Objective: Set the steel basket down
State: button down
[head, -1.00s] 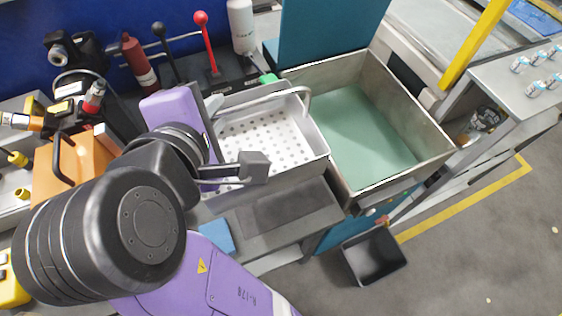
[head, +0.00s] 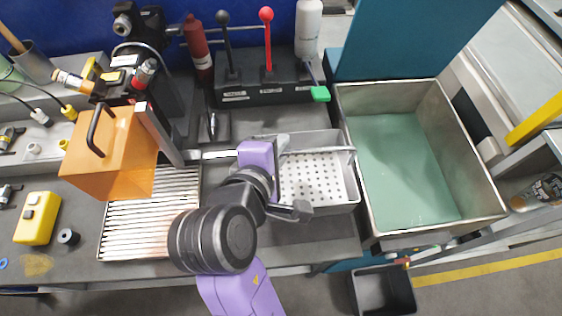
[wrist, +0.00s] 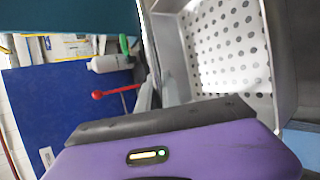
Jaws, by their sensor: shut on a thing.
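The steel basket (head: 352,182) is a rectangular bin with a perforated white-looking floor. It is over the grey bench, just left of the sink, and appears level and empty. My gripper (head: 280,146) is shut on its left wall near the back corner. In the wrist view the basket (wrist: 276,62) fills the upper right, and my gripper's fingers (wrist: 158,90) pinch its wall. I cannot tell whether its underside touches the bench.
The sink (head: 405,165) with a green floor is close on the right. An orange box-shaped guard (head: 112,155) and a ribbed plate (head: 150,215) are left. Levers (head: 267,45) and a white bottle (head: 308,30) stand behind. Bare bench (head: 325,235) lies in front.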

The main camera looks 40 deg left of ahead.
jog(key=shift+f, duration=3.2)
jog(key=c, duration=1.5)
grip_release()
jog(key=shift+f, duration=0.1)
jog(key=shift+c, duration=0.2)
jog(key=shift+s, duration=0.1)
jog(key=v, duration=1.2)
